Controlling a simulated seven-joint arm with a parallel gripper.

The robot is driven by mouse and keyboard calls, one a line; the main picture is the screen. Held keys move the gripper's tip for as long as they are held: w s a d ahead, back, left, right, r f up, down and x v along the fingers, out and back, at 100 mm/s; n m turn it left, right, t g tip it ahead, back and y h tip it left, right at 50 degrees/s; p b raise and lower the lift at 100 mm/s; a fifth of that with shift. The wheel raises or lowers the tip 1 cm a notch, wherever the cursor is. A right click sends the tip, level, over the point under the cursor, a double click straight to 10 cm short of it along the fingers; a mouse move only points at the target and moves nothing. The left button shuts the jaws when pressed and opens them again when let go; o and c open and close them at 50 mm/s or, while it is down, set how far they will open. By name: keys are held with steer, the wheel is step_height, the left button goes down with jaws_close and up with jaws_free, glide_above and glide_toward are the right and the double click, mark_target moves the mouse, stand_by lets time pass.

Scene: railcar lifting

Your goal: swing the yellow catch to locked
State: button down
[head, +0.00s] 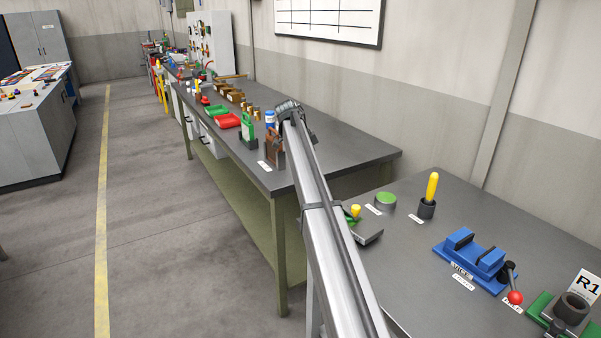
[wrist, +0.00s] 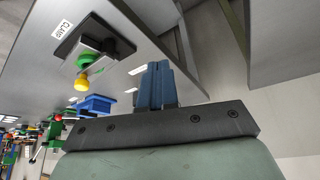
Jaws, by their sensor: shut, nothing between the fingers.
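A yellow knob (head: 355,210) sits on a green part over a dark plate (head: 369,238) on the near bench, partly hidden behind my arm. I take it for the yellow catch; the frames do not show clearly whether it is locked. The wrist view also shows the yellow knob (wrist: 82,82), below the green part (wrist: 90,60) and dark plate, beside a white label. My gripper (wrist: 157,68) has its blue fingers shut together and empty, to the right of the knob and apart from it.
Right of the catch stand a green round button (head: 386,201), a yellow handle (head: 432,187) in a black holder, and a blue vice (head: 474,256) with a red-knobbed lever (head: 514,296). A farther bench (head: 350,142) carries trays and tools. Bare benchtop lies between fixtures.

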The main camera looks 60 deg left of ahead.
steer(key=s+f+m+g+y, duration=0.2)
steer(key=s+m, duration=0.1)
steer(key=s, duration=0.2)
steer(key=shift+s+d+g, duration=0.3)
steer(key=shift+s+d, duration=0.05)
stand_by(0.4)
